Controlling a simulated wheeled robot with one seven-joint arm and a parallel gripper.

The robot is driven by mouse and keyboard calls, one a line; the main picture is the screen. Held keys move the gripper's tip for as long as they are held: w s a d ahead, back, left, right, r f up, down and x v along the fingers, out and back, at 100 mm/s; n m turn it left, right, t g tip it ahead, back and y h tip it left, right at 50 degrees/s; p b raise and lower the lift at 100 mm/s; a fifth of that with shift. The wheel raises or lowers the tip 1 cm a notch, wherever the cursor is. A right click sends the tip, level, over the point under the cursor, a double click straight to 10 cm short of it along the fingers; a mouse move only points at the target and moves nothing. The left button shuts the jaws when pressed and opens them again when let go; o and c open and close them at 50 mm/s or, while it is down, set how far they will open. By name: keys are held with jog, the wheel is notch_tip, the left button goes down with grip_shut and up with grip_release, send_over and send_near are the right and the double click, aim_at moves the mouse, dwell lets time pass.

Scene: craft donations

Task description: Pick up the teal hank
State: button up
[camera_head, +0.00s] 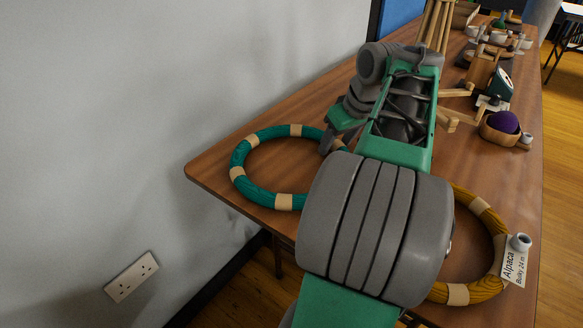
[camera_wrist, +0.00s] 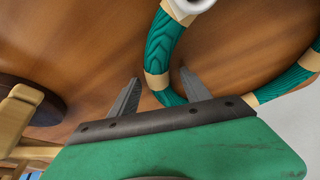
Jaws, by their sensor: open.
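The teal hank (camera_head: 240,157) is a ring of teal yarn with pale bands, lying flat at the table's left end. My gripper (camera_head: 328,142) is at its right side in the head view, where my arm hides part of the ring. In the wrist view, my gripper (camera_wrist: 160,75) is open, and a stretch of the teal hank (camera_wrist: 165,48) with a pale band shows between its two fingers. Whether a finger touches the yarn, I cannot tell. My gripper's body hides the nearest part of the ring.
A mustard hank (camera_head: 488,285) with an "Alpaca" label (camera_head: 514,265) lies right of my arm on the wooden table (camera_head: 225,150). A bowl with a purple ball (camera_head: 504,122) and wooden tools stand farther back. A wall (camera_head: 120,110) borders the left. A white object (camera_wrist: 195,4) shows by the teal yarn.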

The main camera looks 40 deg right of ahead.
grip_shut()
dwell(0.5)
